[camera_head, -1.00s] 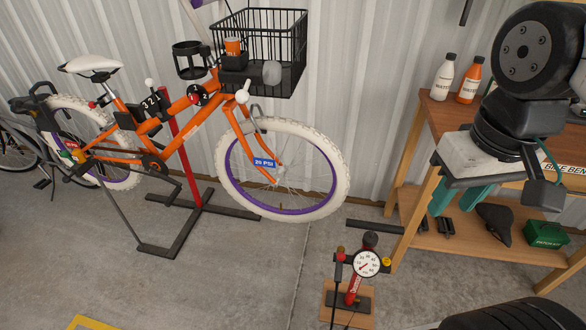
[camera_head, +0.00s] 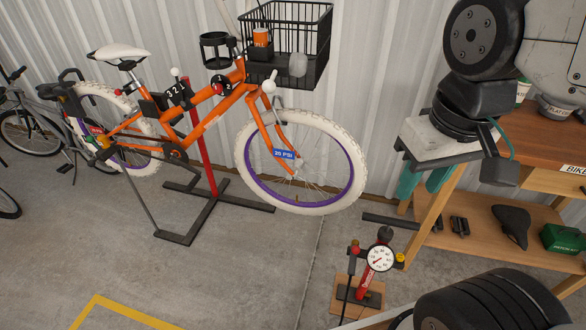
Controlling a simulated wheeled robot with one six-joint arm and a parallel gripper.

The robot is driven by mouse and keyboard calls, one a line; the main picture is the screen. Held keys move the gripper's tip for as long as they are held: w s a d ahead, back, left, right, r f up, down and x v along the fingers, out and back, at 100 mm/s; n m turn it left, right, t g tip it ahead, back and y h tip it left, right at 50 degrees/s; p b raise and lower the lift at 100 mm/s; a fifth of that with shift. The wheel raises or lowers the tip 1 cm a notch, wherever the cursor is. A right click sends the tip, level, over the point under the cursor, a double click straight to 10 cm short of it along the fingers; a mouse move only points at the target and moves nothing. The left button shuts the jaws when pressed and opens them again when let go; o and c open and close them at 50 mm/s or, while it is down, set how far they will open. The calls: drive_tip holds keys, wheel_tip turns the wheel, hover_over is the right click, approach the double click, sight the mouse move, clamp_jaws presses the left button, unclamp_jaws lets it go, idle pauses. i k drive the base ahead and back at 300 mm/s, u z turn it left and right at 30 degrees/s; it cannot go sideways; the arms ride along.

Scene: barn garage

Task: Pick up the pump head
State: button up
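A red floor pump (camera_head: 366,283) with a round white gauge (camera_head: 380,258) stands on a wooden base on the floor at lower right. A small black and red piece (camera_head: 354,250) sits at the left of its top, and a yellow piece (camera_head: 400,259) at the right. I cannot tell for certain which is the pump head. My gripper (camera_head: 424,184) hangs above and to the right of the pump, clear of it.
An orange bike (camera_head: 207,115) stands on a red and black repair stand (camera_head: 205,160), its front wheel (camera_head: 303,205) behind the pump. A wooden workbench (camera_head: 545,135) with a lower shelf is at right. Yellow floor tape (camera_head: 115,308) lies at lower left; floor between is clear.

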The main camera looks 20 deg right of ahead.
sight(350, 270)
drive_tip(key=z, duration=2.5)
drive_tip(key=k, duration=0.7)
drive_tip(key=u, duration=1.5)
